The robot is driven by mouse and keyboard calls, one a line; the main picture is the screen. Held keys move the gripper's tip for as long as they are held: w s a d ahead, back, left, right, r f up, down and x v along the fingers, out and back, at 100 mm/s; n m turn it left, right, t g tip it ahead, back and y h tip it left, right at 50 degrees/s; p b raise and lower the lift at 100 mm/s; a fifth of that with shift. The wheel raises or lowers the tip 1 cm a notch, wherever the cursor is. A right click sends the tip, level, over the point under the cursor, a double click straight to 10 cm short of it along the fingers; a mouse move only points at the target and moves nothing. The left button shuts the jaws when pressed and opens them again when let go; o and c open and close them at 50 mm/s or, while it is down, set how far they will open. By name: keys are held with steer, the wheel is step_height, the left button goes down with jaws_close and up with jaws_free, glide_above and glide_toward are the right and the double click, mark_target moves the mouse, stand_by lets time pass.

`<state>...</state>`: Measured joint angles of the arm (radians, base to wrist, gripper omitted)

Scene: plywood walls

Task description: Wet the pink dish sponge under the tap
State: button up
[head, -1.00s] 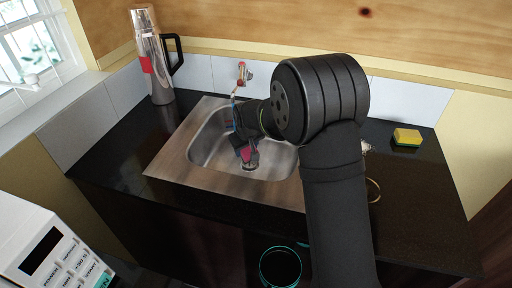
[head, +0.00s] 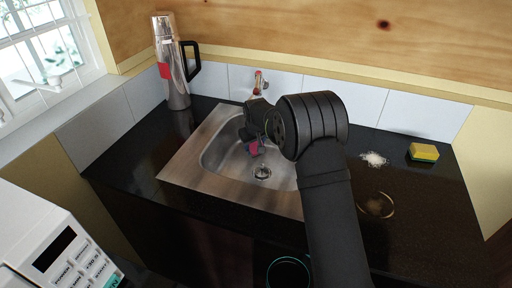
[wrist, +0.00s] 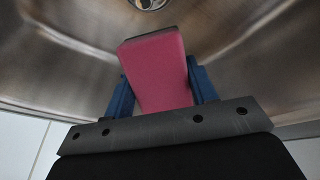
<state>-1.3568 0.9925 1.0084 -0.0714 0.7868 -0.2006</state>
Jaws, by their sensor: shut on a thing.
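The pink dish sponge (wrist: 157,75) is held between the two blue fingers of my gripper (wrist: 160,90) in the wrist view. In the head view the sponge (head: 253,148) shows as a small pink patch below my gripper (head: 249,141), over the steel sink basin (head: 225,158). The tap (head: 260,83) with a red part is on the wall behind the sink; my wrist hides what lies below it. I cannot tell whether water runs now.
A yellow and green sponge (head: 423,152), a whitish clump (head: 374,159) and a round ring-shaped thing (head: 376,204) are on the black counter at right. A steel flask (head: 171,65) stands at back left. A white appliance (head: 57,243) is at front left.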

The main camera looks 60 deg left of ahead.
steer(key=shift+w+a+f, duration=0.15)
steer(key=shift+a, duration=0.55)
steer(key=shift+w+a+f, duration=0.15)
steer(key=shift+w+a, duration=0.05)
steer(key=shift+a, duration=0.45)
steer(key=shift+w+a+f, duration=0.15)
steer(key=shift+a, duration=0.55)
